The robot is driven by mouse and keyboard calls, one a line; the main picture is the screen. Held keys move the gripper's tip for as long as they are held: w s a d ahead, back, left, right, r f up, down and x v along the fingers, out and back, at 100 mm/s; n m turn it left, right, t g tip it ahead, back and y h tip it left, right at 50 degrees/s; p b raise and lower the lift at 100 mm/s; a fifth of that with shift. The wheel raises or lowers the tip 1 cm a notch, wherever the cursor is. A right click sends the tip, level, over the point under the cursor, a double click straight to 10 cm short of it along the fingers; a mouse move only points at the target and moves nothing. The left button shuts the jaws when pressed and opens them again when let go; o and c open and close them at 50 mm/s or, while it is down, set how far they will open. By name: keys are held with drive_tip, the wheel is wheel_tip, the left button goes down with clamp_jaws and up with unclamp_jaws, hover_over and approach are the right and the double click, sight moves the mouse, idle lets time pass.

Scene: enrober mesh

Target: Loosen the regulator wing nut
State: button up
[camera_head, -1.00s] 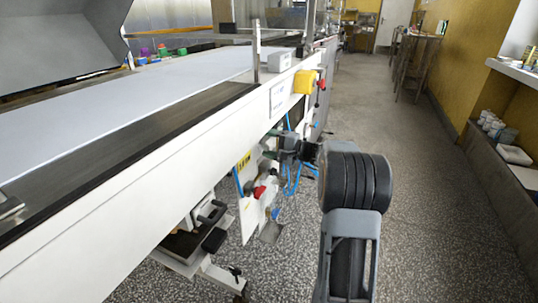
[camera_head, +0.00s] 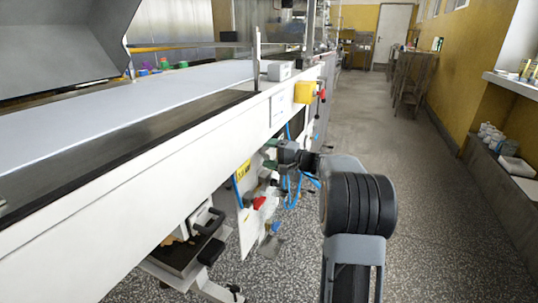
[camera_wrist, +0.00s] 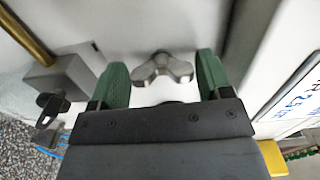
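The regulator wing nut (camera_wrist: 162,69) is a metallic, two-lobed piece on the white panel (camera_wrist: 150,25). In the wrist view it sits between the green fingertips of my gripper (camera_wrist: 160,62), nearer the right finger. A gap shows between each finger and the wing nut. The gripper is open. In the body view my gripper (camera_head: 270,153) is at the side of the machine, its fingers pointing at the panel. The wing nut cannot be made out there.
A grey block (camera_wrist: 65,78) with a dark knob and a brass rod (camera_wrist: 25,32) are left of the gripper. Blue hoses (camera_head: 290,190), a red knob (camera_head: 259,203) and a yellow box (camera_head: 304,92) are on the machine's side. The aisle floor to the right is clear.

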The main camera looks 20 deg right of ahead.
drive_tip(key=o, duration=0.4)
drive_tip(key=shift+c, duration=0.2)
drive_tip(key=p+v, duration=0.3)
drive_tip(key=v, duration=1)
drive_tip(key=shift+s+d+p, duration=0.25)
drive_tip(key=shift+s+p, duration=0.05)
drive_tip(key=shift+p, duration=0.1)
